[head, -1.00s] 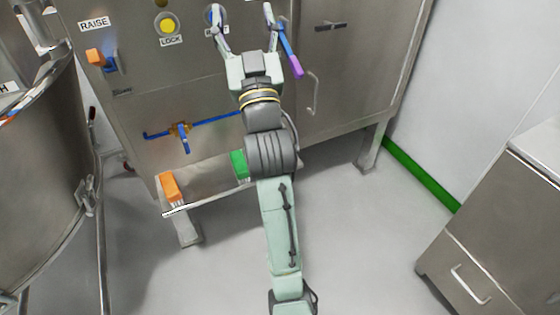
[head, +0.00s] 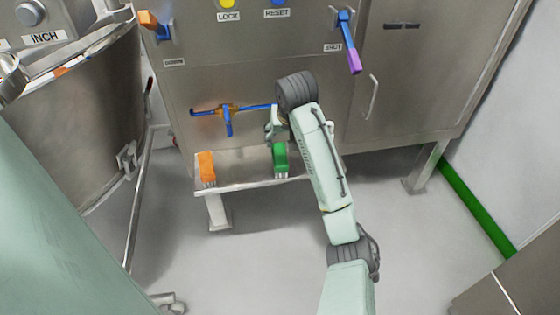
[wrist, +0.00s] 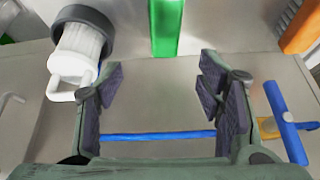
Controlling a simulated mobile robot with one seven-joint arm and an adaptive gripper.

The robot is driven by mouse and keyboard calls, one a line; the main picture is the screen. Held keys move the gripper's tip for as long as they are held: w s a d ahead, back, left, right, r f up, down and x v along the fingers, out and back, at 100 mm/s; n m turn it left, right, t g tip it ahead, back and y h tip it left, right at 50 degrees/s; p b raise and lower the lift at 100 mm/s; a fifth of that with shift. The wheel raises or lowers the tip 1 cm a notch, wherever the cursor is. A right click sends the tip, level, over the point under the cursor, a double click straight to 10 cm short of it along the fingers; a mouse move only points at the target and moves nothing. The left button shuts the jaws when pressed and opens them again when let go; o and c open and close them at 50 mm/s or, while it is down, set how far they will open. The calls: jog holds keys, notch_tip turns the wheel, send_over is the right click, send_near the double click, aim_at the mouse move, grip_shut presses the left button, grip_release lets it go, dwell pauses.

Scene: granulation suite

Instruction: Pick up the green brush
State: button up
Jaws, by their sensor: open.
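The green brush (head: 280,158) rests on a low ledge (head: 240,187) at the front of the steel cabinet, its pale bristles at the near end. In the wrist view the green brush (wrist: 166,28) shows at the top middle, beyond the gap between my fingertips and not between them. My gripper (wrist: 160,92) is open and empty. In the head view my gripper (head: 273,124) is just above and behind the green brush, partly hidden by my own wrist and forearm.
An orange brush (head: 207,168) lies left on the same ledge. A blue pipe with a valve (head: 228,115) runs along the cabinet close to my gripper. A blue and purple lever (head: 349,45) is above right. A steel vessel (head: 80,130) stands left. The floor in front is clear.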

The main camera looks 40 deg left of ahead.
aim_at(280, 154)
jog(key=shift+s+f+g+h, duration=0.3)
jog(key=shift+s+f+h, duration=0.15)
jog(key=shift+f, duration=0.1)
jog(key=shift+s+f+b, duration=0.1)
jog(key=shift+f+b, duration=0.2)
jog(key=shift+f, duration=0.05)
jog(key=b+x, duration=0.1)
jog(key=x, duration=0.3)
jog(key=shift+a+f+b, duration=0.1)
jog(key=shift+f+b, duration=0.1)
jog(key=shift+b, duration=0.2)
jog(key=shift+x, duration=2.85)
jog(key=shift+a+f+p, duration=0.15)
jog(key=shift+a+p, duration=0.05)
jog(key=shift+p, duration=0.25)
jog(key=c, duration=1.3)
jog(key=shift+o, duration=0.2)
jog(key=shift+b, duration=0.55)
